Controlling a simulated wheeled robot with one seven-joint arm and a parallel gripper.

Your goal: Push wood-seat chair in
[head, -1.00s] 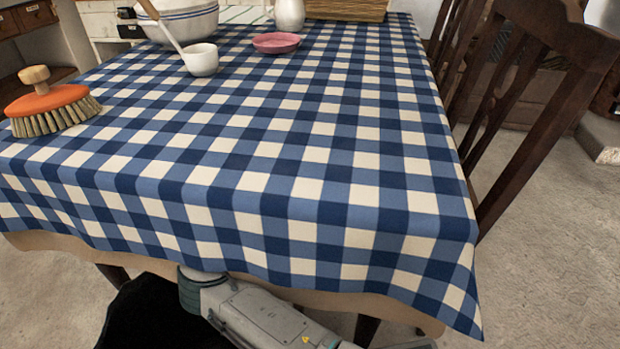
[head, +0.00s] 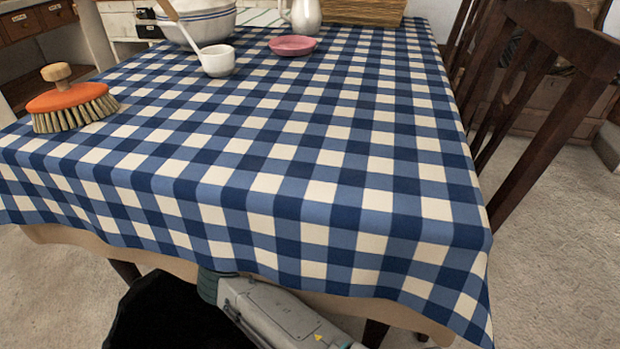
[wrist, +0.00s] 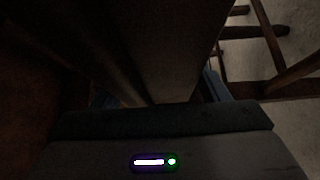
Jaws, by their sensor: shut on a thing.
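A dark wooden chair with a slatted back (head: 545,110) stands at the right side of the table (head: 330,150). Its seat is hidden by the table and cloth, so I cannot tell from the head view if it is wood. The picture is very dark.
A blue checked cloth hangs over the table's near edge. Wooden legs and rails (wrist: 265,40) show at the wrist view's upper right.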

